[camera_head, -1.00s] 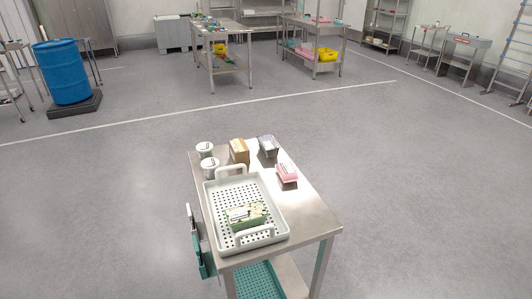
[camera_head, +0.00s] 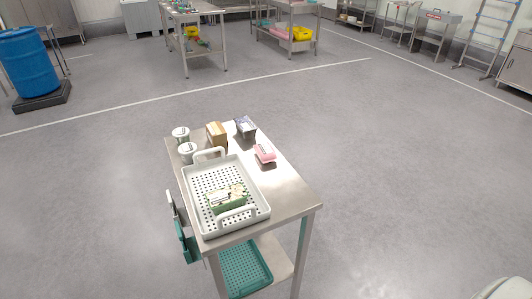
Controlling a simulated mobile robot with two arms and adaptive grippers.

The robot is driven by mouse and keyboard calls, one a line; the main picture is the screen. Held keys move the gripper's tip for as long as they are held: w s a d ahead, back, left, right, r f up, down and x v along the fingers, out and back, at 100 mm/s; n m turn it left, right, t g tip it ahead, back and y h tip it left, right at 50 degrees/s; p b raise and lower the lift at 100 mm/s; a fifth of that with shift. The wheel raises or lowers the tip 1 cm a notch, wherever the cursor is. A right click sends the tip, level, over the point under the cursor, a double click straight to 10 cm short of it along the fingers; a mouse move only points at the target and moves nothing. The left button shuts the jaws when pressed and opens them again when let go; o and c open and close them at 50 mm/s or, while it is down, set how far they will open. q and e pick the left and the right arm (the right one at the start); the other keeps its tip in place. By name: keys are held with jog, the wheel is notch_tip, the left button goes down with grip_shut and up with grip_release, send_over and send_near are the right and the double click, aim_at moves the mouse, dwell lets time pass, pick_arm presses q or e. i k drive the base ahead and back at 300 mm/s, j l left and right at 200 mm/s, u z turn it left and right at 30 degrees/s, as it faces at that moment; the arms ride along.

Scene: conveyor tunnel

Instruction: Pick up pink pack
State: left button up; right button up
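The pink pack (camera_head: 265,153) lies on the steel table (camera_head: 290,192), right of the middle of its top. It is a small box with a pale label on top. It stands apart from the other items, near the table's right edge. Neither of my grippers is in view. A pale rounded shape cut off at the bottom right corner is too little shown to identify.
A white perforated tray (camera_head: 262,210) with a green and white pack (camera_head: 227,199) fills the table's near left. Two white tubs (camera_head: 181,135), a brown box (camera_head: 216,135) and a dark pack (camera_head: 245,127) stand behind. Open floor surrounds the table. A blue barrel (camera_head: 30,68) stands far left.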

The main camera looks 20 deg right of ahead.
aim_at(265, 153)
jog(key=l+z, duration=0.25)
jog(key=l, duration=0.2)
jog(key=l+z, duration=0.25)
jog(key=l, duration=0.25)
jog(key=i+l+z, duration=0.1)
jog(key=l+z, duration=0.15)
jog(key=l, duration=0.2)
jog(key=i+l+z, duration=0.1)
jog(key=l+z, duration=0.15)
jog(key=l, duration=0.2)
